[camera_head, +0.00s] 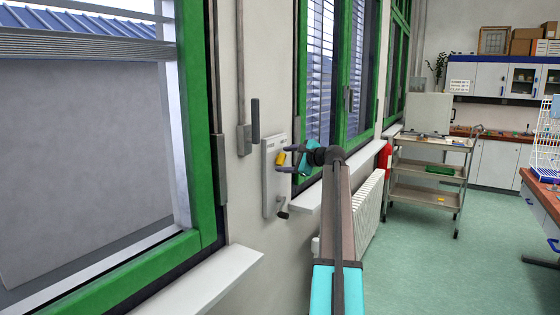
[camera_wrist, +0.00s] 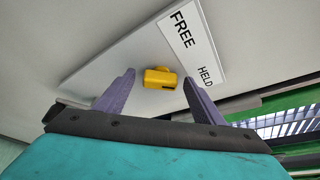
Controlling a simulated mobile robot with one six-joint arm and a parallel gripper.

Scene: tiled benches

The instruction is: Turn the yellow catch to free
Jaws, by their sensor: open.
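The yellow catch (camera_head: 281,158) sits on a pale wall plate (camera_head: 269,196) between the two green-framed windows. In the wrist view the yellow catch (camera_wrist: 160,78) is a small block on the plate. A white label (camera_wrist: 192,42) beside it reads FREE and HELD. My gripper (camera_head: 289,158) is at the plate. In the wrist view my gripper's purple fingers (camera_wrist: 158,80) are open, one on each side of the catch, with visible gaps. The catch appears to lie just beyond the fingertips. I cannot tell which word the catch points at.
A dark lever (camera_head: 281,209) sticks out at the plate's lower part. A dark handle (camera_head: 255,120) is on the wall to the upper left. White sills (camera_head: 205,285) jut out below the windows. A radiator (camera_head: 368,205) and a metal trolley (camera_head: 428,168) stand to the right. Green floor (camera_head: 485,270) is open there.

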